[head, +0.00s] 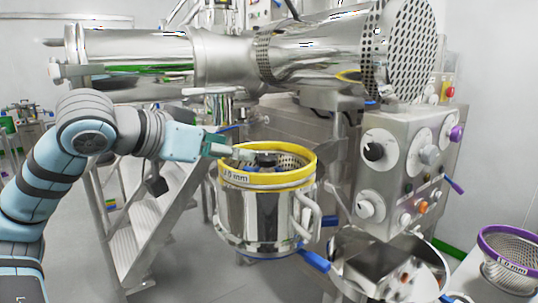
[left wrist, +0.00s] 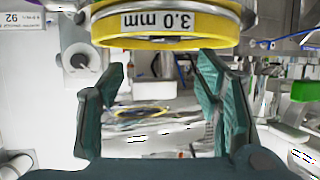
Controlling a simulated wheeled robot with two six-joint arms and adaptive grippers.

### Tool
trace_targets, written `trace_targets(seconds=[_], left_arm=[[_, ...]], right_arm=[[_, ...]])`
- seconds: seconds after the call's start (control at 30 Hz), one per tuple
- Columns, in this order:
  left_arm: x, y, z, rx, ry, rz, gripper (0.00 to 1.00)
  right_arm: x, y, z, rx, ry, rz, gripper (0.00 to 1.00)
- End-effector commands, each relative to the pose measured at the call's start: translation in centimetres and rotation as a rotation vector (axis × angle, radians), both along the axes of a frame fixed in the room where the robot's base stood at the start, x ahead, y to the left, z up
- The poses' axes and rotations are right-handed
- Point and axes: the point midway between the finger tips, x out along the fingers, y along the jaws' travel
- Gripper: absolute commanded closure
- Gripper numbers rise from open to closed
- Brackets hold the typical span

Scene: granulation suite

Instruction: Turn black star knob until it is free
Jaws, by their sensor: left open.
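The black star knob (head: 266,160) sits inside the yellow-rimmed mill screen (head: 290,182), near the middle of its opening. The screen's rim carries a 3.0 mm label and also shows at the top of the left wrist view (left wrist: 220,33), with the label upside down. My left gripper (head: 226,149) reaches in from the left at the screen's rim, with its fingers pointing toward the knob. The left wrist view shows its two green fingers (left wrist: 160,78) spread apart with nothing between them. I cannot make out the knob in that view. My right gripper is not in view.
The screen sits on a steel vessel (head: 250,222) with blue-tipped handles. A control panel (head: 405,170) with knobs stands to the right. A large steel tube (head: 315,45) runs above. A purple-rimmed screen (head: 510,245) is at the lower right. Steps (head: 130,230) stand behind my left arm.

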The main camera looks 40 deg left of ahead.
Motion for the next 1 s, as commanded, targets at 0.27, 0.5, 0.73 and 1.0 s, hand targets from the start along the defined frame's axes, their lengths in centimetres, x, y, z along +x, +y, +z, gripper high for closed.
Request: trace_targets(seconds=[0.27, 0.5, 0.73, 1.0], left_arm=[[5.6, -0.6, -1.6, 0.010, 0.020, -0.009, 0.42], [8.6, -1.8, -3.0, 0.010, 0.030, -0.051, 0.42], [9.7, 0.1, -3.6, 0.012, 0.002, 0.005, 0.42], [9.9, 0.0, -4.1, 0.013, 0.004, 0.007, 0.42]], right_arm=[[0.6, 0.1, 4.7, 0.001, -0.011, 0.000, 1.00], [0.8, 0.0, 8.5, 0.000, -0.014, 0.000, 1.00], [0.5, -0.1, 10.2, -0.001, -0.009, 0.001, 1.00], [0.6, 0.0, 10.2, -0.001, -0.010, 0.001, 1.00]])
